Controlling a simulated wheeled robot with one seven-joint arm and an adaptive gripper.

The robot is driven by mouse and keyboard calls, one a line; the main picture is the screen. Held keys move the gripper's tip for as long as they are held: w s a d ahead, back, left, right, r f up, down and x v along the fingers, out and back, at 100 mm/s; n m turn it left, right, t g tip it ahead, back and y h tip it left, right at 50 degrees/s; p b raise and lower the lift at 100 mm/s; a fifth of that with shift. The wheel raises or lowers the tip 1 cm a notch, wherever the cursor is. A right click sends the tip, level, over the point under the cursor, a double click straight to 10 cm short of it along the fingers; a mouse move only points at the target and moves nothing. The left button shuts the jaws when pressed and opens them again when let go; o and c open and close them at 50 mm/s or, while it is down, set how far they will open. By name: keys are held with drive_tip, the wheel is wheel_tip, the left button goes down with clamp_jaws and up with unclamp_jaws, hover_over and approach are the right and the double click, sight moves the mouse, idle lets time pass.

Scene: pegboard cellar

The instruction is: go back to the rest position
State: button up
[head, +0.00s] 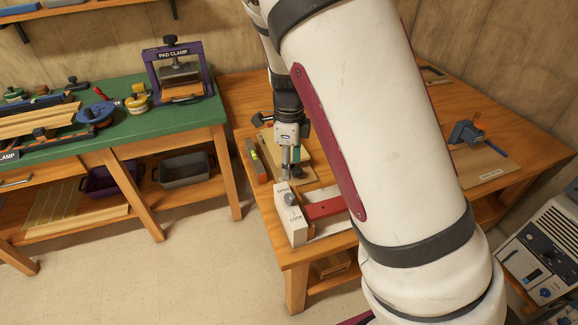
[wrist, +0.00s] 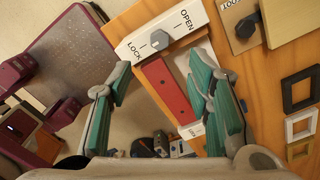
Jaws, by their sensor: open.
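My gripper (head: 291,160) hangs over the front corner of the right wooden bench, just above a white lock block (head: 291,215). In the wrist view my gripper (wrist: 160,72) is open, its teal-padded fingers wide apart with nothing between them. A red bar (wrist: 168,90) lies beside the block, below the gap between the fingers. My own arm hides much of the bench in the head view.
A green-topped bench (head: 130,128) on the left carries a purple pad clamp (head: 180,70) and several tools. A blue clamp (head: 466,134) stands on the right bench's far side. A grey machine (head: 545,250) stands at lower right. Open floor (head: 190,275) lies between the benches.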

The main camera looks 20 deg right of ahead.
idle(0.3)
drive_tip(key=s+a+r+n+t+y, duration=0.2)
drive_tip(key=s+r+n, duration=1.1)
drive_tip(key=r, duration=0.4)
drive_tip(key=s+d+r+n+t+h, duration=0.1)
drive_tip(key=s+r+n, duration=0.1)
drive_tip(key=s+n, duration=0.3)
drive_tip(key=s+d+r+n+t+h, duration=0.1)
drive_tip(key=s+r+n, duration=0.1)
drive_tip(key=s+n, duration=0.4)
drive_tip(key=shift+s+r+t, duration=0.35)
drive_tip(key=shift+s+t, duration=0.05)
drive_tip(key=shift+s, duration=0.55)
drive_tip(key=shift+d, duration=0.1)
